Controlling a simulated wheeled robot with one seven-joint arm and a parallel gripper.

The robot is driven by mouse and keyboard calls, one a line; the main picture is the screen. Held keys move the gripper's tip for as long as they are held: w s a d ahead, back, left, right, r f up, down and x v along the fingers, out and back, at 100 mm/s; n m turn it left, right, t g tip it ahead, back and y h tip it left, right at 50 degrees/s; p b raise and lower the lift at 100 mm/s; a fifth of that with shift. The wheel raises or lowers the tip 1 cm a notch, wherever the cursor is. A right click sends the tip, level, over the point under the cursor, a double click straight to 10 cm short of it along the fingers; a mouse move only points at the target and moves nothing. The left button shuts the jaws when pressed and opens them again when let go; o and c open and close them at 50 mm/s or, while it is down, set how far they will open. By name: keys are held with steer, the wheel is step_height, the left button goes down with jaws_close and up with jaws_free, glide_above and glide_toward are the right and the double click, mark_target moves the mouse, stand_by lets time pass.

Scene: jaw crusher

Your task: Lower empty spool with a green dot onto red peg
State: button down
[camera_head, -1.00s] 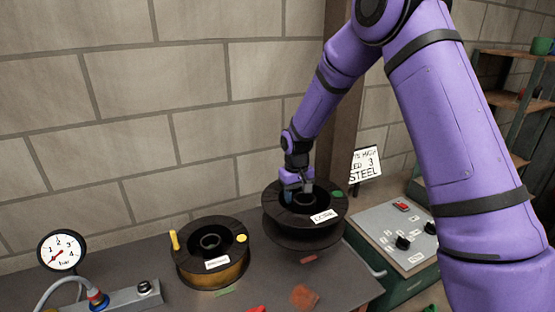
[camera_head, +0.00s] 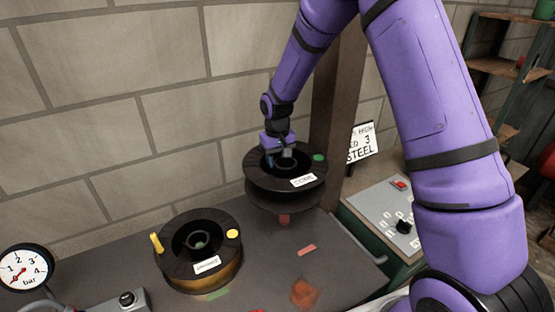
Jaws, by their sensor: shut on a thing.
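The empty black spool (camera_head: 258,192) with a green dot (camera_head: 319,158) on its top flange hangs above the table, roughly level. My gripper (camera_head: 283,160) is shut on it near the center hole; the fingertips are partly hidden. A red upright piece (camera_head: 285,219), which looks like the red peg, shows just below the spool's lower flange. Its upper part is hidden by the spool, so I cannot tell whether its tip is in the hole.
A spool wound with amber material (camera_head: 222,275), with a yellow dot, stands at the left on the table (camera_head: 345,275). A red strip (camera_head: 307,250) and a reddish patch (camera_head: 304,293) lie in front. A gauge (camera_head: 23,268) is far left. A control box (camera_head: 385,215) stands right.

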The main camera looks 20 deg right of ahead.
steer(key=shift+f, duration=8.15)
steer(key=shift+c, duration=2.3)
jaws_free()
step_height(320, 180, up, 11)
steer(key=shift+w+f, duration=0.15)
